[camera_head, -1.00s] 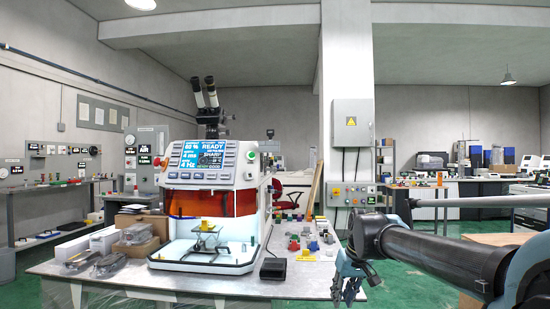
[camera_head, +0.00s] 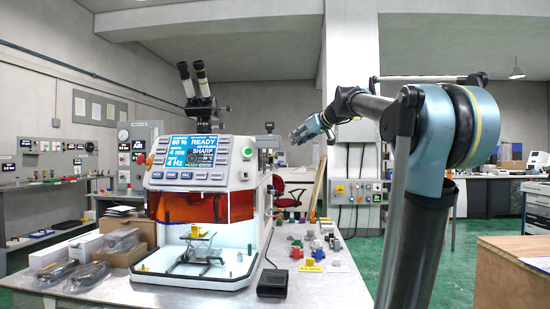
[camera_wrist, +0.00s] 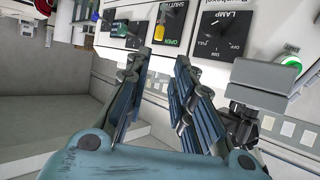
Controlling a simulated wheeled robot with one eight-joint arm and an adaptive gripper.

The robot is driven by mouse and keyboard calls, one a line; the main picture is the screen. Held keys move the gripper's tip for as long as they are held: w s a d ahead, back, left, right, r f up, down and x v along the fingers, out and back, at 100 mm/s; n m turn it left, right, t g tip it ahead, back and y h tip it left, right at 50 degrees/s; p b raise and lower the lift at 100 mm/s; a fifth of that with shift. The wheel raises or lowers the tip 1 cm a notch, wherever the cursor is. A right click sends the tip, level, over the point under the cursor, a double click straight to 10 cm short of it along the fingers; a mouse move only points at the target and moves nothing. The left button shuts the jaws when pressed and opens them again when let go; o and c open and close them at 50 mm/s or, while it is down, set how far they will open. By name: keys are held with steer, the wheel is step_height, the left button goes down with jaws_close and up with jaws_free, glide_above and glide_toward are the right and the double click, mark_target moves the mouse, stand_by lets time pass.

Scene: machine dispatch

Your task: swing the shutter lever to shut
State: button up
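The shutter control shows in the wrist view at the top centre, a dark plate with the words SHUTTER and OPEN. A yellow piece that looks like the shutter lever (camera_wrist: 159,31) sits on it, close to the OPEN word. My gripper (camera_wrist: 160,68) is open and empty, with its blue fingers spread below the panel, apart from the lever. In the head view my gripper (camera_head: 310,129) is raised at the right of the white machine (camera_head: 240,255), beside its upper side. The machine's screen reads READY. The lever cannot be made out in the head view.
In the wrist view a LAMP dial (camera_wrist: 222,34) is right of the shutter control, with a green button (camera_wrist: 291,63) further right. In the head view a black pedal (camera_head: 272,283) and several small coloured parts lie on the bench (camera_head: 330,289). Boxes stand left of the machine.

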steer(key=x, duration=1.7)
steer(key=shift+w, duration=0.3)
steer(key=shift+r, duration=0.1)
steer(key=shift+c, duration=0.6)
